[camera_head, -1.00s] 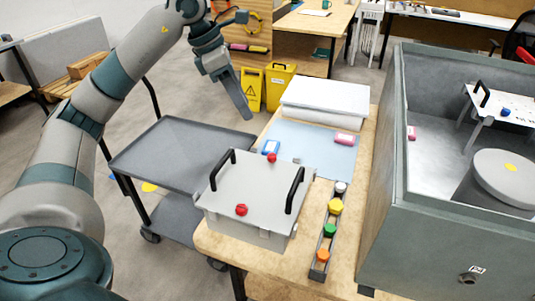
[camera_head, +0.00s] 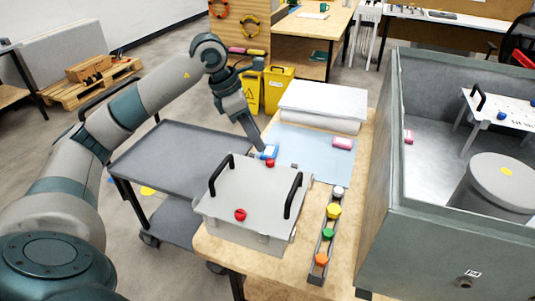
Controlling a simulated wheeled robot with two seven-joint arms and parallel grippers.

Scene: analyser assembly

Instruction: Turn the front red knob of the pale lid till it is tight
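The pale lid (camera_head: 252,190) sits on a pale box on the wooden table, with a black handle on its left and another on its right. The front red knob (camera_head: 240,214) is on the lid near its front edge, and nothing touches it. A second red knob (camera_head: 270,163) is at the lid's back edge. My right gripper is not in view.
A rail (camera_head: 325,240) with several coloured caps lies right of the box. A blue mat (camera_head: 312,150) holds a pink item (camera_head: 342,143). A large grey open-topped housing (camera_head: 440,230) stands to the right. A grey cart (camera_head: 180,158) stands to the left.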

